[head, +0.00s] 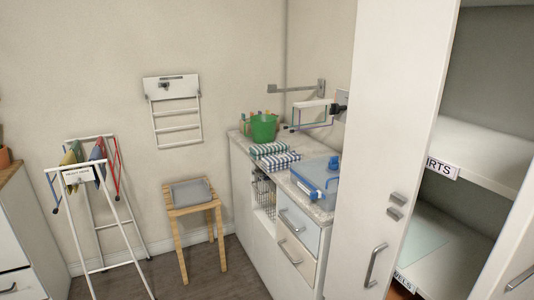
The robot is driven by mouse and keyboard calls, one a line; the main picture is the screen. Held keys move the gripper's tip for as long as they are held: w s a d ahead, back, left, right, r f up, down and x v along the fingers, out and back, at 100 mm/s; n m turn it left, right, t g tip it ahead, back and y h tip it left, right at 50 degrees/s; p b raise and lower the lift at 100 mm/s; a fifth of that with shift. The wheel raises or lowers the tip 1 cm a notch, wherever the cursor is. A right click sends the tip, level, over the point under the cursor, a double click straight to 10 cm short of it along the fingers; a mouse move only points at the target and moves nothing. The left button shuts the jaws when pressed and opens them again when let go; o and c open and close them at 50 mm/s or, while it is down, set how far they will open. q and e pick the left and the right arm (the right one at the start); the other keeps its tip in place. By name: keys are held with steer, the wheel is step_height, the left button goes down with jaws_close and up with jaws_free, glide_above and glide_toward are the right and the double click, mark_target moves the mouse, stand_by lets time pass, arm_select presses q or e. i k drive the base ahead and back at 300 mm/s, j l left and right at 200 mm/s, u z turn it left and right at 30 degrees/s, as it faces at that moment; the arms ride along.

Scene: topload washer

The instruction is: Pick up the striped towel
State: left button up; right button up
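Two folded striped towels lie one behind the other on the white counter (301,206). The rear one is a green and white striped towel (268,149). The front one is a blue and white striped towel (279,161), close against it. I cannot tell whether their edges overlap. Neither of my grippers shows in the head view.
A green basket (264,129) stands behind the towels, and a blue translucent container (316,176) stands in front. A wall rack (313,103) sticks out above the counter. A drying rack (91,205) stands left. A tall cabinet door (383,120) stands right.

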mark_target(259, 152)
steer(key=i+j+z, duration=0.3)
steer(key=i+j, duration=0.25)
steer(key=j, duration=0.15)
steer(key=i+j, duration=0.2)
steer(key=j, duration=0.2)
steer(key=i+j, duration=0.25)
steer(key=j, duration=0.15)
steer(key=i+j, duration=0.25)
steer(key=j, duration=0.15)
steer(key=i+j, duration=0.2)
steer(key=j, duration=0.2)
steer(key=i+j, duration=0.25)
steer(key=j, duration=0.15)
steer(key=i+j+z, duration=0.1)
steer(key=z, duration=0.25)
steer(key=j+z, duration=0.25)
steer(key=z, duration=0.15)
steer(key=i+j+z, duration=0.1)
steer(key=z, duration=0.25)
steer(key=j, duration=0.1)
